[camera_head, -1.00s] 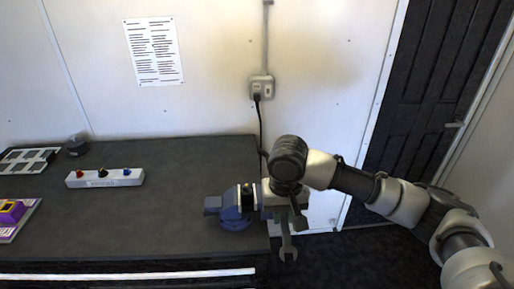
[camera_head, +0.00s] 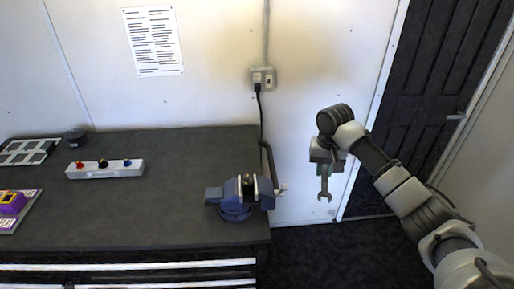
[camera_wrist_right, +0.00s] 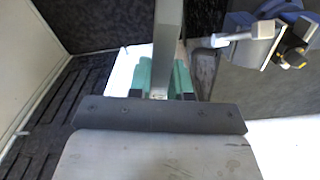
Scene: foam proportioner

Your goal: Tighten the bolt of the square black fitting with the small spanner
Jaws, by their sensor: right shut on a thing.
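My right gripper (camera_head: 325,167) is to the right of the bench, clear of the vise. It is shut on a grey metal spanner (camera_head: 325,188), which hangs with its open jaw down. In the right wrist view the spanner's shaft (camera_wrist_right: 167,40) runs up from between the green finger pads (camera_wrist_right: 160,78). A small dark fitting with a brass-coloured part (camera_head: 247,182) sits in the jaws of the blue vise (camera_head: 235,211). It also shows at the upper right of the right wrist view (camera_wrist_right: 292,50). Its bolt is too small to make out. My left gripper is out of view.
The dark workbench (camera_head: 160,215) holds a white box with coloured knobs (camera_head: 105,169), a grey tray (camera_head: 28,151) and a purple-yellow item (camera_head: 12,202). A wall socket (camera_head: 263,79) with a black cable is behind. A dark door (camera_head: 430,90) stands right. Open floor lies below the spanner.

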